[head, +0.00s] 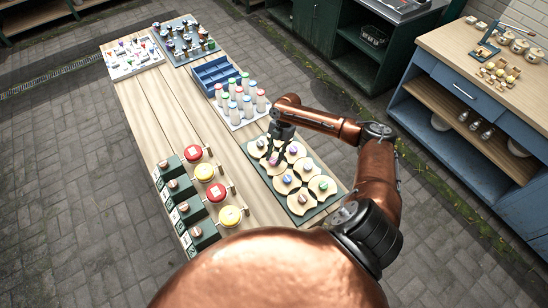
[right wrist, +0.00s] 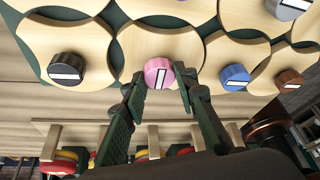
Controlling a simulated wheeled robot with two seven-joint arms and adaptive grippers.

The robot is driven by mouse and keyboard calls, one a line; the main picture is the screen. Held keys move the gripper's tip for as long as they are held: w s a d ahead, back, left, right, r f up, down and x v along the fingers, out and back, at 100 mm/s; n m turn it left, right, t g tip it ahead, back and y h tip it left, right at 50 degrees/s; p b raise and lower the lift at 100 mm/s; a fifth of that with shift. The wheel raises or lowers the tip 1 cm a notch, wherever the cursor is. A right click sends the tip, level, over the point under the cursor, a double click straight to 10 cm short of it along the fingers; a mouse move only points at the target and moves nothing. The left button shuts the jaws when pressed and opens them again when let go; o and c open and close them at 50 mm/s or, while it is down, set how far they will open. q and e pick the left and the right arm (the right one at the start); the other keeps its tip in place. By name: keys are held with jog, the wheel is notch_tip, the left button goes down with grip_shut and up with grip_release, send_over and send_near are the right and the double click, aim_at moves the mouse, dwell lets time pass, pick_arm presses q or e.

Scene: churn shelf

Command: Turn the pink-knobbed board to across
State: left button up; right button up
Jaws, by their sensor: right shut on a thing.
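The pink knob (right wrist: 159,73) sits on a pale wooden board (right wrist: 160,45) in the right wrist view. Its white line stands nearly upright there, while the lines on the black knob (right wrist: 66,69) and blue knob (right wrist: 234,77) lie nearly level. My right gripper (right wrist: 160,82) is shut on the pink knob, one finger at each side. In the head view my right gripper (head: 275,153) reaches down over the dark green panel (head: 249,160) and partly hides the pink knob. My left gripper is not in view.
Behind stands a white rack of bottles (head: 240,104). Red and yellow round pieces (head: 204,172) stand to the left. Bare wood (head: 180,110) lies between.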

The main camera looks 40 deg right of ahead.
jog(key=o, duration=1.1)
jog(key=shift+o, duration=0.2)
jog(key=shift+d+r, duration=0.1)
jog(key=shift+r, duration=0.05)
jog(key=v, duration=1.1)
jog(key=shift+r, duration=0.3)
